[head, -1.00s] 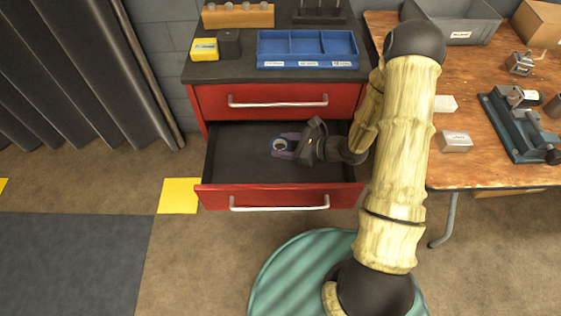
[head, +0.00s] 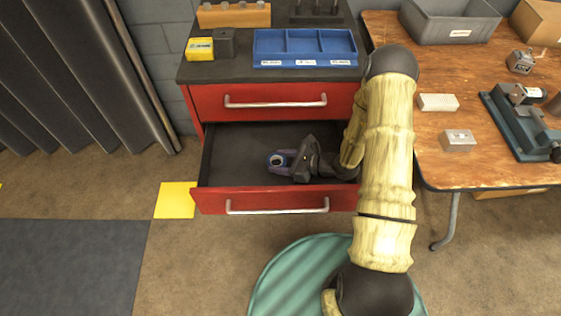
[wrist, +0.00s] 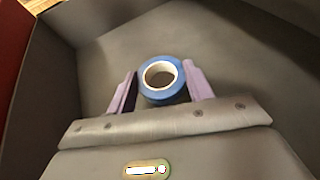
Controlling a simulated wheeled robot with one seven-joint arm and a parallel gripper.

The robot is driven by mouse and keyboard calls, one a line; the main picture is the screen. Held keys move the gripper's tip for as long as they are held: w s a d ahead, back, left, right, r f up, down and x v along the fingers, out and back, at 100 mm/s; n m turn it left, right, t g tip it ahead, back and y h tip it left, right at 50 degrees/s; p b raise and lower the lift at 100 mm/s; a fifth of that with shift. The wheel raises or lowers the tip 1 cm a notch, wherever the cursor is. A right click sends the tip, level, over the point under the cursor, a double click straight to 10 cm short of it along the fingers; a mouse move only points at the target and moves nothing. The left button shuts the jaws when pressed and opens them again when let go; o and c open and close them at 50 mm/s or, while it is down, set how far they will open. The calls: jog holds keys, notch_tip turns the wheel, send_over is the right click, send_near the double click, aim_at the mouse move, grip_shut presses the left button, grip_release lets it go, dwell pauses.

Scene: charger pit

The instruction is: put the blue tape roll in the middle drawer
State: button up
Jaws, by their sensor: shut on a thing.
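The blue tape roll (wrist: 161,79) is a ring with a pale core, between the two purple fingers of my gripper (wrist: 163,88) in the wrist view. My gripper is shut on it. In the head view the roll (head: 276,159) and my gripper (head: 280,160) are inside the open drawer (head: 232,160), right of its middle. The drawer has a red front with a silver handle and a dark, otherwise empty inside. I cannot tell whether the roll touches the drawer floor.
A shut red drawer (head: 275,103) is above the open one. The cabinet top holds a blue tray (head: 305,63), a yellow box (head: 199,49) and a wooden block (head: 233,15). A wooden workbench (head: 440,140) with metal parts stands at the right. The drawer's left side is clear.

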jog(key=shift+s+a, duration=0.1)
jog(key=shift+d+f+b, duration=0.2)
jog(key=shift+f+b, duration=0.1)
jog(key=shift+s+a+f, duration=0.1)
jog(key=shift+f, duration=0.15)
jog(key=o, duration=0.9)
jog(key=shift+o, duration=0.2)
jog(key=shift+r, duration=0.1)
jog(key=shift+r, duration=0.2)
jog(key=p+v, duration=0.1)
jog(key=v, duration=0.2)
jog(key=p+v, duration=0.1)
jog(key=v, duration=0.3)
jog(key=shift+a+r, duration=0.15)
jog(key=shift+r, duration=0.2)
jog(key=shift+d+r, duration=0.1)
jog(key=shift+d, duration=0.25)
